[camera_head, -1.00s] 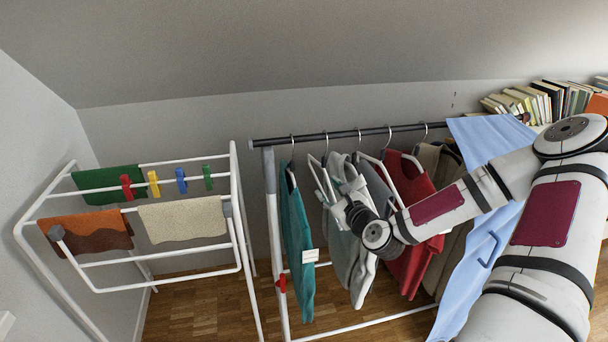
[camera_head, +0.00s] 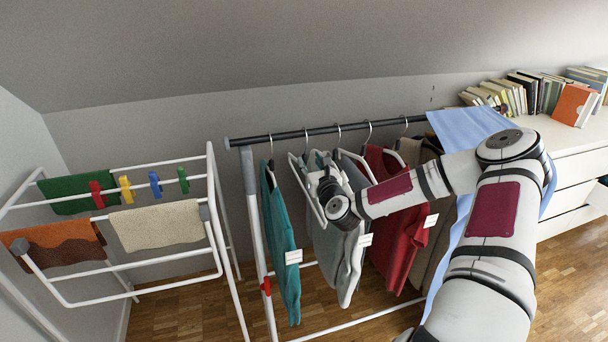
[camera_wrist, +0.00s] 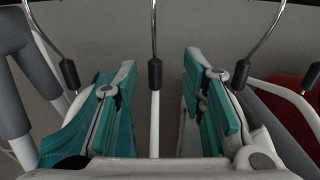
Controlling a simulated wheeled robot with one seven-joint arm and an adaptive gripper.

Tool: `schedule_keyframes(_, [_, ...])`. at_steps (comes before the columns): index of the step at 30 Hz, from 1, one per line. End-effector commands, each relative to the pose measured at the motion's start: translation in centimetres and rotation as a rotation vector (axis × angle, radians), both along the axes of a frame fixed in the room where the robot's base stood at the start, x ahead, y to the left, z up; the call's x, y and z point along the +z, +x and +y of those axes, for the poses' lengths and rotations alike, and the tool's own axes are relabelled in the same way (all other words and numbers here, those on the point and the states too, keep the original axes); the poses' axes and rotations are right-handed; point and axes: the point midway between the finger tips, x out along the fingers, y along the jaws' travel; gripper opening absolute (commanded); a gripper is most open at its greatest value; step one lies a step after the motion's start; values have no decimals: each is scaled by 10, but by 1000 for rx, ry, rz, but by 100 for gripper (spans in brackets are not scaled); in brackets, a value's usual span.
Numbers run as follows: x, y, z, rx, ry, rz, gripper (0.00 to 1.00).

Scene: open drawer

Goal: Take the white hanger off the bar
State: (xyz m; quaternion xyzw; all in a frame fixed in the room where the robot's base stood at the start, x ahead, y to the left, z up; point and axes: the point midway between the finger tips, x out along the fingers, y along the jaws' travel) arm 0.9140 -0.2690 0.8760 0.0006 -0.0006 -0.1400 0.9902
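The white hanger (camera_head: 301,179) hangs bare from the dark bar (camera_head: 300,134), between a teal garment (camera_head: 280,240) and a grey-white garment (camera_head: 334,255). In the wrist view the hanger (camera_wrist: 155,125) is seen edge-on, with a metal hook and black collar in the middle. My gripper (camera_wrist: 158,85) is open, one finger on each side of the hanger, with gaps between it and the fingers. In the head view my gripper (camera_head: 324,183) is just right of the hanger, below the bar; its fingertips are hard to make out there. The lower part of the hanger is hidden in the wrist view.
A red garment (camera_head: 392,225) and others hang close on the right. A drying rack (camera_head: 214,195) with cloths and pegs stands left. A white dresser (camera_head: 570,150) with books and an open drawer is at right. Free floor shows in front of the dresser.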

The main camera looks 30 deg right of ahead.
Motion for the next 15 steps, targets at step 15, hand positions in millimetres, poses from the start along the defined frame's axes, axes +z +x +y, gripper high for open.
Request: schedule_keyframes(15, [-3, 51, -9, 1, -1, 1, 38])
